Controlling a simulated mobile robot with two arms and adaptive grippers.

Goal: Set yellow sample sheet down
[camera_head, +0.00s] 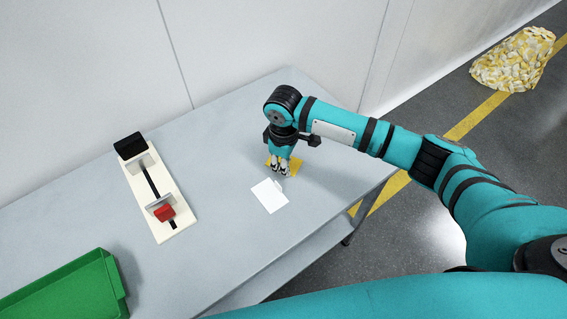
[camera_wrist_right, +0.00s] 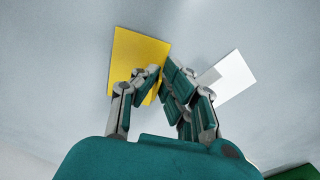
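The yellow sample sheet (camera_head: 296,166) lies under my right gripper (camera_head: 281,168), at or just above the grey table; I cannot tell whether it touches. In the right wrist view the yellow sheet (camera_wrist_right: 137,52) shows flat, with its right edge at the fingertips. My right gripper (camera_wrist_right: 162,74) points down, its fingers drawn close together at that edge, apparently shut on the sheet; the grip point itself is hidden by the fingers. My left gripper is not in view.
A cream fixture (camera_head: 160,215) with a black block and a red part stands left. A green bin (camera_head: 68,290) is at the front left. Table between is clear.

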